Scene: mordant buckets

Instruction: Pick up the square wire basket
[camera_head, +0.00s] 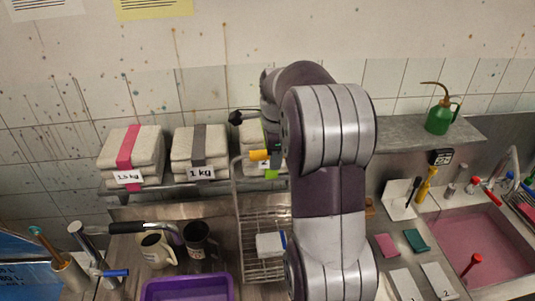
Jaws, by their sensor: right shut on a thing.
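The square wire basket (262,218) is a tall grid of thin metal wire in the middle of the head view, behind my right arm, which covers its right side. A small white item with a blue edge (270,244) shows at its lower part. My right gripper (272,153) is at the basket's top edge, beside yellow and green parts, and is shut on the basket. My forearm hides much of the grip. I cannot tell whether the basket is clear of the surface below. My left gripper is out of view.
Wrapped bundles, labelled 1.5 kg (148,148) and 1 kg (200,150), sit on the shelf behind. A purple tub (188,289), mugs (198,240) and a tap (85,240) stand left. A pink-filled sink (490,245) and a green watering can (440,117) are right.

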